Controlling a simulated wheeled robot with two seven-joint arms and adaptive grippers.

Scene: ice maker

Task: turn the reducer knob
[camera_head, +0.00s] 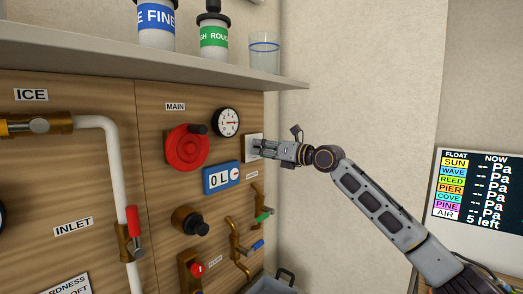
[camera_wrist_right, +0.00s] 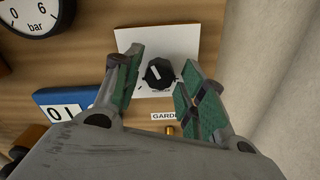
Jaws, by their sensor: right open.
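A round black knob (camera_wrist_right: 159,73) with a white pointer line sits on a white plate (camera_wrist_right: 185,38) on the wooden panel. The plate also shows in the head view (camera_head: 252,141), where the gripper hides the knob. My right gripper (camera_wrist_right: 157,88) is open, its green-padded fingers on either side of the knob, with gaps visible; the head view shows the gripper (camera_head: 257,148) in front of the plate. Another black knob (camera_head: 190,222) on a brass fitting sits lower left. No readable label names either as the reducer. My left gripper is out of view.
A red MAIN handwheel (camera_head: 187,148), a pressure gauge (camera_head: 226,122) and a blue meter (camera_head: 221,178) are left of the gripper. Small valves with green (camera_head: 264,215) and blue handles are below. A shelf (camera_head: 150,58) with bottles and a glass overhangs. A wall is close right.

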